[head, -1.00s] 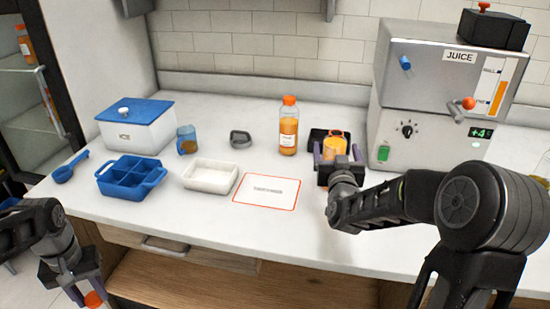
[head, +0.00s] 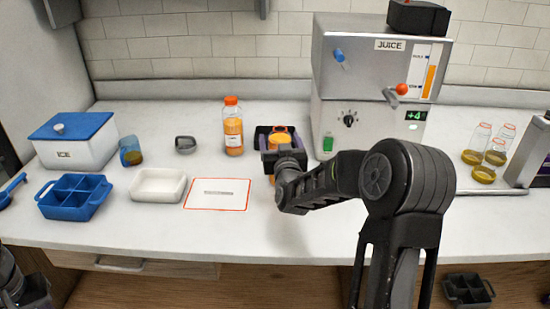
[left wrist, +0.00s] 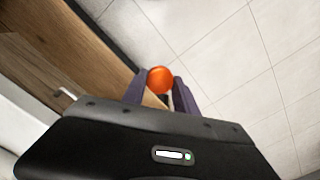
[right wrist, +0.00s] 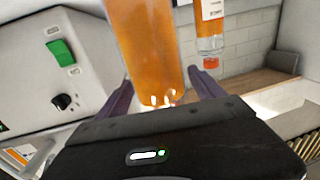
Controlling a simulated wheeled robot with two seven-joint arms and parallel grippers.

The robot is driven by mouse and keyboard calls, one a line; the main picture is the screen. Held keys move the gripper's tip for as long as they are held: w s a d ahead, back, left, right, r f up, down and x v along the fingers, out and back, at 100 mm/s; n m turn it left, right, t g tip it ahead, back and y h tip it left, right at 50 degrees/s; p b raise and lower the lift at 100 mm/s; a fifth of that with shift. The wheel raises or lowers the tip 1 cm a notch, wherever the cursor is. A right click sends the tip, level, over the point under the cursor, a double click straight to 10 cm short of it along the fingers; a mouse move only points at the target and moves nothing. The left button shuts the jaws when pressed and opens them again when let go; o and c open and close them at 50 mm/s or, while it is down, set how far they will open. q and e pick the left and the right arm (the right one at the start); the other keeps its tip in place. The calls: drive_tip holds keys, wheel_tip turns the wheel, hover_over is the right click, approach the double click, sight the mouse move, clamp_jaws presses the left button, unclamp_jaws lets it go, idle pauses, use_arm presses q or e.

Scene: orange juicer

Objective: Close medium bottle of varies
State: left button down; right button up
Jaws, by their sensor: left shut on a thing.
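An uncapped bottle of orange juice (head: 280,138) is by the juicer, and my right gripper (head: 279,141) has its fingers on both sides of it. In the right wrist view the bottle (right wrist: 150,45) fills the gap between the fingers (right wrist: 162,92); whether they press on it is unclear. My left gripper (left wrist: 160,88) is shut on a round orange cap (left wrist: 160,79), held low over the floor beside the wooden counter front. In the head view only part of my left arm shows at the lower left corner.
A taller capped juice bottle (head: 233,130) stands left of my right gripper. The juicer (head: 335,85) is behind it at right. A white tray (head: 157,199), blue divided tray (head: 52,206) and ice box (head: 95,150) are left. Small jars (head: 478,140) stand far right.

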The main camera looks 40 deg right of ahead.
clamp_jaws()
idle(0.7)
drive_tip(key=shift+r, duration=0.1)
